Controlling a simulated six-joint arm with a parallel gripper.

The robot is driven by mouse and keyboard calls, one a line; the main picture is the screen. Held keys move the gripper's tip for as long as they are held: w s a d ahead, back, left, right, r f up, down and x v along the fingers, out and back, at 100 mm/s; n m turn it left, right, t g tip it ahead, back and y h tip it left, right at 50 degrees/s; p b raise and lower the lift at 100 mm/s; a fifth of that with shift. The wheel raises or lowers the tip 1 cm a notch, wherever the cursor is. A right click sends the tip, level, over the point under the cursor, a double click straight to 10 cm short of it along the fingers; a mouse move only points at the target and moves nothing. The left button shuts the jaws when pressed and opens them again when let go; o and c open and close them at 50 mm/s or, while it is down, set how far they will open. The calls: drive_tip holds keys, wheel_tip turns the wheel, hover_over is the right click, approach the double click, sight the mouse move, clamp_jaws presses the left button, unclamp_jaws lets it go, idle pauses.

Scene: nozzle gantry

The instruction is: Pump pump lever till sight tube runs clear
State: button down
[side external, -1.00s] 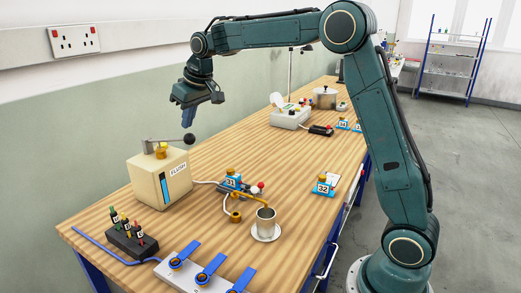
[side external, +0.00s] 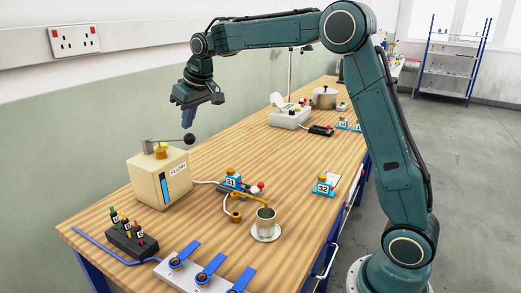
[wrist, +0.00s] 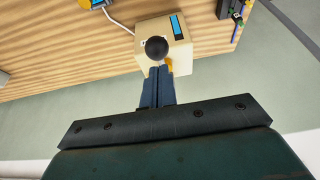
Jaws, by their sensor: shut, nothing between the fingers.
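The pump box (side external: 160,180), cream and marked FLUSH, stands on the bench near the wall. Its pump lever (side external: 170,141) is a grey bar on top, ending in a black ball knob (side external: 189,138) on the right. The sight tube (side external: 164,189) on the box front shows blue along its visible length. My gripper (side external: 187,128) is shut and empty, just above the knob in the side view. In the wrist view the knob (wrist: 157,47) lies just beyond the closed fingertips (wrist: 158,72); I cannot tell whether they touch it.
A metal cup (side external: 265,220) on a saucer stands under a brass spout (side external: 240,194). Blue blocks marked 31 (side external: 232,181) and 32 (side external: 323,186) stand nearby. A black rack (side external: 127,236) and a white panel with blue levers (side external: 205,272) are in front.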

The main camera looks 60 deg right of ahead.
wheel_tip(320, 180, down, 11)
idle(1.8)
drive_tip(key=shift+r, duration=5.6)
drive_tip(key=shift+f, duration=0.15)
wheel_tip(320, 180, down, 11)
